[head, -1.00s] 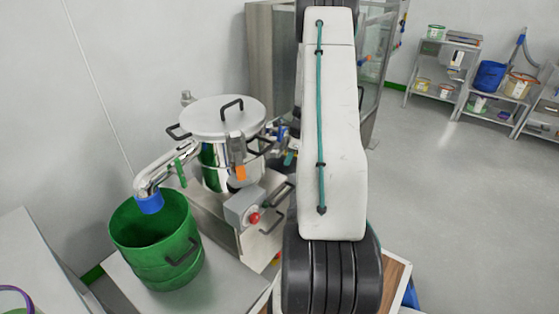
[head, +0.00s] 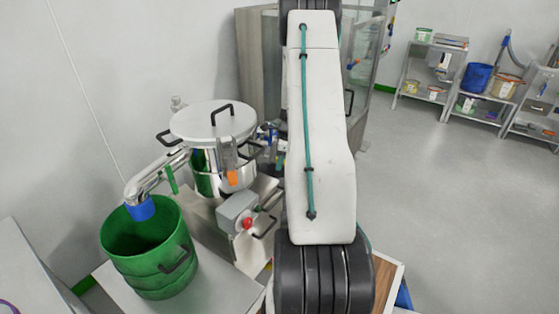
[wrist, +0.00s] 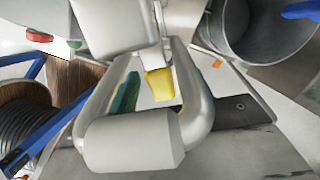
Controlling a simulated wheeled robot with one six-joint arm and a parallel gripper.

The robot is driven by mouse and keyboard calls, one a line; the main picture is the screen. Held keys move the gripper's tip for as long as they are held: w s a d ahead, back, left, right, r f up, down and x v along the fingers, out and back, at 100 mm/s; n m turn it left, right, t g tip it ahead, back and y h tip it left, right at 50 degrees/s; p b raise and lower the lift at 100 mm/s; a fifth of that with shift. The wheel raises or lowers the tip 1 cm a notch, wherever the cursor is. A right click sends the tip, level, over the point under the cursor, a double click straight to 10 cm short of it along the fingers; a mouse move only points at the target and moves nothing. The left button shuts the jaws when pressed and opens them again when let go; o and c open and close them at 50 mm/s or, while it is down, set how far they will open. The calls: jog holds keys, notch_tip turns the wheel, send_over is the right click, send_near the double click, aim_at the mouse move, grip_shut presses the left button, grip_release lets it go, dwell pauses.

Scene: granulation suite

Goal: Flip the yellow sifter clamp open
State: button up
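The yellow sifter clamp (wrist: 160,85) shows as a yellow tab near the middle of the wrist view, below bright metal parts. A smooth grey cylinder with two curved metal arms (wrist: 130,142) frames it on both sides. I cannot tell whether this framing piece belongs to my gripper, nor whether anything touches the tab. The sifter (head: 213,120), a steel drum with a pale lid, stands left of my arm in the head view. My arm hides the gripper and the yellow clamp there. An orange-tipped clamp (head: 232,178) hangs on the drum's front.
A green bin (head: 150,250) stands under the blue-ended outlet pipe (head: 140,208). A grey control box with a red button (head: 248,223) is beside the drum. Shelves with containers (head: 470,80) stand at the back right. The floor (head: 440,190) on the right is clear.

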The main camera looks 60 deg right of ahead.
jog(key=v, duration=0.7)
jog(key=shift+s+d+r, duration=0.1)
jog(key=shift+r, duration=0.25)
